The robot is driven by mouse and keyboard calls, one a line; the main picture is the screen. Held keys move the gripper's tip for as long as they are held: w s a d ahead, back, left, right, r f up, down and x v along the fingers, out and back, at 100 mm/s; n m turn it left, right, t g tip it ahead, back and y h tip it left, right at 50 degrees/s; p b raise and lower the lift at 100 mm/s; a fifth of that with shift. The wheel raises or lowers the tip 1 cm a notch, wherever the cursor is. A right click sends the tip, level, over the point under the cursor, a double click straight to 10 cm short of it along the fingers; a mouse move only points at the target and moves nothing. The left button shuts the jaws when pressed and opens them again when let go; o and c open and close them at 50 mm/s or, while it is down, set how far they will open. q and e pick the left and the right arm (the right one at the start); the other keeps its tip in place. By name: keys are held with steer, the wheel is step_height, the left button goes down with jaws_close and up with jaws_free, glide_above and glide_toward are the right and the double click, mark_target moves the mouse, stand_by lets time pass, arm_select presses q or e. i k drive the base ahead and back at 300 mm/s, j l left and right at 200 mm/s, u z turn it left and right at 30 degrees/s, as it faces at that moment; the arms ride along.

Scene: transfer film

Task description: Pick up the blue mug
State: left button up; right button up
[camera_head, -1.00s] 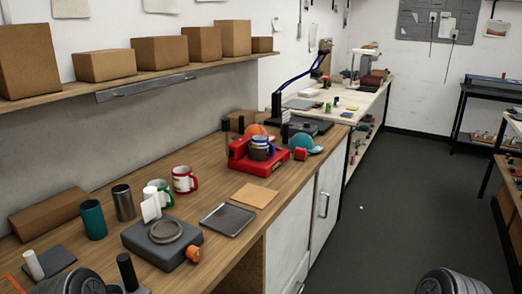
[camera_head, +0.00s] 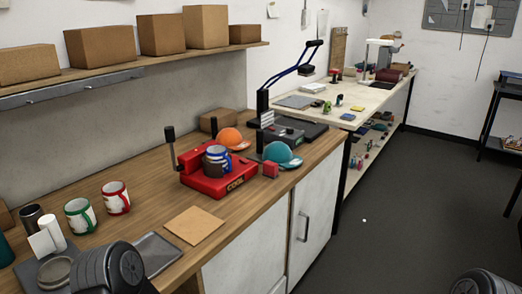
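The blue mug (camera_head: 218,155), with a pale band, sits upright in the red mug press (camera_head: 204,187) on the wooden workbench. A dark brown part of the press wraps its lower front, so part of the mug is hidden. Dark rounded parts of my own arms show at the bottom left and bottom right corner. Neither of my grippers is in view, and nothing of mine touches the mug.
A green-and-white mug (camera_head: 80,216) and a red-and-white mug (camera_head: 116,198) stand left of the press. A tan square sheet (camera_head: 194,225) lies in front. Orange (camera_head: 231,138) and teal (camera_head: 282,153) caps lie behind and right. Open floor (camera_head: 385,225) is right of the bench.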

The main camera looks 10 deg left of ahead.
mark_target(220, 162)
steer(key=i+l, duration=0.7)
steer(key=l, duration=0.2)
steer(key=i+l, duration=0.3)
steer(key=l, duration=0.2)
